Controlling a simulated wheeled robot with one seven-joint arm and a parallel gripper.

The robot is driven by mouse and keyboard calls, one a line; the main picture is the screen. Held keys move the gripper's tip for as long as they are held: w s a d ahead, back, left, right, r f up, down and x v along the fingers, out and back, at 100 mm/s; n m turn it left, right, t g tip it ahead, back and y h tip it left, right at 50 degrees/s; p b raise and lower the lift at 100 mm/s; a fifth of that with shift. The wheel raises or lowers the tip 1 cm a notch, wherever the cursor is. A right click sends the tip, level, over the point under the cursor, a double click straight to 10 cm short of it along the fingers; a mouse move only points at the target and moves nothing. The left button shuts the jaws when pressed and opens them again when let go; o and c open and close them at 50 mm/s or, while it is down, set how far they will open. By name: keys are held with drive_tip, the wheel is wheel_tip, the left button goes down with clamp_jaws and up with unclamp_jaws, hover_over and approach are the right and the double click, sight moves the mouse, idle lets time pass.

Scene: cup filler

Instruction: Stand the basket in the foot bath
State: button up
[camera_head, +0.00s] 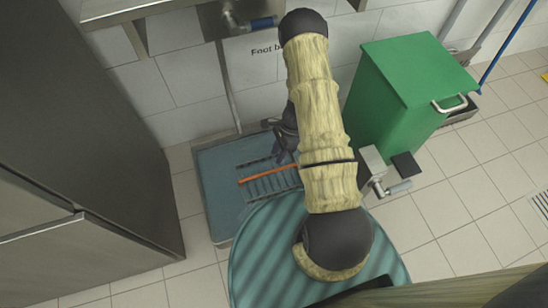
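The foot bath (215,172) is a shallow blue-grey tray on the floor against the wall, left of my arm. A dark slatted piece with an orange bar, seemingly the basket (268,185), shows over its right part. I cannot tell whether it rests on the bath floor or hangs above it. My gripper (284,143) is dark and points down by the far right edge of the slats, partly behind my arm. Its fingertips are not clear, so I cannot tell whether it holds the basket. The right side of the basket is hidden by my arm.
A green bin (405,95) with a metal handle stands to the right of my arm. A tall dark steel cabinet (85,120) is close on the left. A metal pipe (228,85) runs down the wall to the bath.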

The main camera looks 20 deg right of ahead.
drive_tip(key=shift+w+d+r, duration=0.15)
drive_tip(key=shift+d+r, duration=0.1)
drive_tip(key=shift+r, duration=0.35)
